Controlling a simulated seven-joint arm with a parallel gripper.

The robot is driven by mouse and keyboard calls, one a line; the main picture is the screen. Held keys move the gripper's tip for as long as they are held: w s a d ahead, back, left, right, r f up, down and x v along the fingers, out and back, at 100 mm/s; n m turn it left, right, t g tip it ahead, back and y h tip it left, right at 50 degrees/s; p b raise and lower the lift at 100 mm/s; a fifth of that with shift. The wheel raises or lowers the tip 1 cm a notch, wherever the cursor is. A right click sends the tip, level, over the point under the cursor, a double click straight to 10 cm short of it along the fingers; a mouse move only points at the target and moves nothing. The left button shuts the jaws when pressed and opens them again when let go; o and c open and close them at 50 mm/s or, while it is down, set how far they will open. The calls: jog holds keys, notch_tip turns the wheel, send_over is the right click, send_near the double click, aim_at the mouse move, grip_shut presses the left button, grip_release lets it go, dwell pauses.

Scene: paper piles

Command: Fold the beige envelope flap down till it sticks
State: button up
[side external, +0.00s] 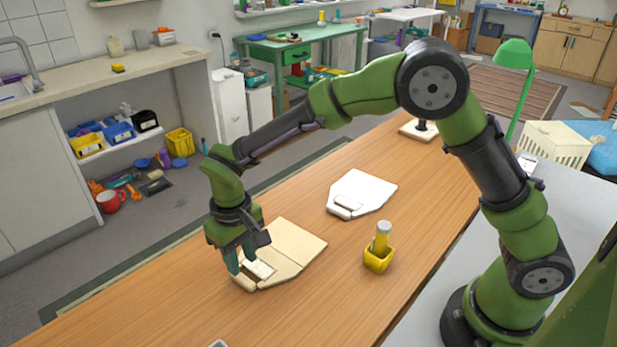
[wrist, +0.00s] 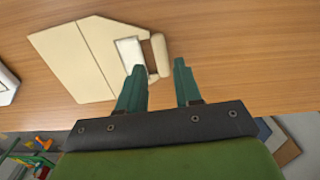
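The beige envelope (side external: 298,243) lies flat on the wooden table, and it also shows in the wrist view (wrist: 75,60). At its narrow end are a white patch (wrist: 130,50), a brown strip (wrist: 147,55) and a pale rounded flap edge (wrist: 161,55). My gripper (side external: 241,262) points down at this end of the envelope. In the wrist view my gripper (wrist: 158,72) has its two green fingers apart, with nothing held between them. The fingertips are near the brown strip and flap edge; I cannot tell whether they touch.
A white envelope (side external: 365,190) lies farther back on the table (side external: 185,290). A small pale object (side external: 219,344) is cut off at the bottom edge. The table's front left is mostly clear.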

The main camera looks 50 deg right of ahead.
aim_at(245, 279)
notch_tip(245, 279, down, 6)
jog(key=shift+r, duration=0.1)
dwell(0.4)
